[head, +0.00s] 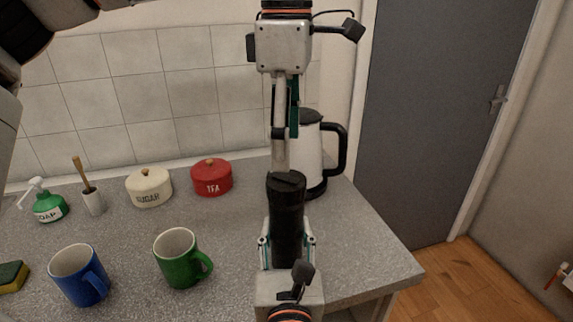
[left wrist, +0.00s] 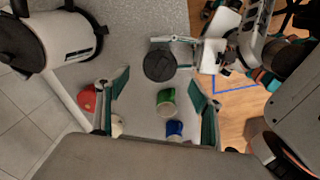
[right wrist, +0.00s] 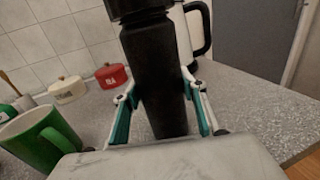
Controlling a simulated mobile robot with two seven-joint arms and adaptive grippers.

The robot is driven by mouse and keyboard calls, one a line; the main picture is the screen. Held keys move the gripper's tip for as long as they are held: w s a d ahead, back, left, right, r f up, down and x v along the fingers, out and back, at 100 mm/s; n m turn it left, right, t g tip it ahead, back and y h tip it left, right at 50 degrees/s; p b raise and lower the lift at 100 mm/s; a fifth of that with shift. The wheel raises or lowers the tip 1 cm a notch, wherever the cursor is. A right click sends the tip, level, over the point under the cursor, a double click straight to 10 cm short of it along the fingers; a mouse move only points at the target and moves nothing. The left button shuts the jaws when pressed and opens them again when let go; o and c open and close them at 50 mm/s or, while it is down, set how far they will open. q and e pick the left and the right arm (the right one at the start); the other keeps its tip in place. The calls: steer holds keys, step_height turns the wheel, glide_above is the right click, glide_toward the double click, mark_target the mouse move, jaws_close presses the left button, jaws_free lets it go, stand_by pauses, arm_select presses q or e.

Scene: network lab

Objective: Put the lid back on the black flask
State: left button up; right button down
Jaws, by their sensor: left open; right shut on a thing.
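The black flask (head: 286,232) stands upright at the front right of the counter, with its black lid (head: 287,181) on top. I cannot tell how tightly the lid sits. My right gripper (head: 287,245) is shut around the flask's body; the right wrist view shows a finger on each side of the flask (right wrist: 155,75) and the wider lid (right wrist: 136,8) above. My left gripper (head: 284,155) is open and empty, pointing down just above the lid. In the left wrist view the round lid (left wrist: 160,65) shows between its spread fingertips.
A white kettle (head: 312,150) stands close behind the flask. A green mug (head: 178,262) and a blue mug (head: 78,275) stand to the left. The counter's right end is clear.

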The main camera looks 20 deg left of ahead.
arm_select(q)
steer(key=shift+r, duration=2.2)
arm_select(e)
steer(key=c, duration=1.1)
jaws_free()
steer(key=v, duration=1.2)
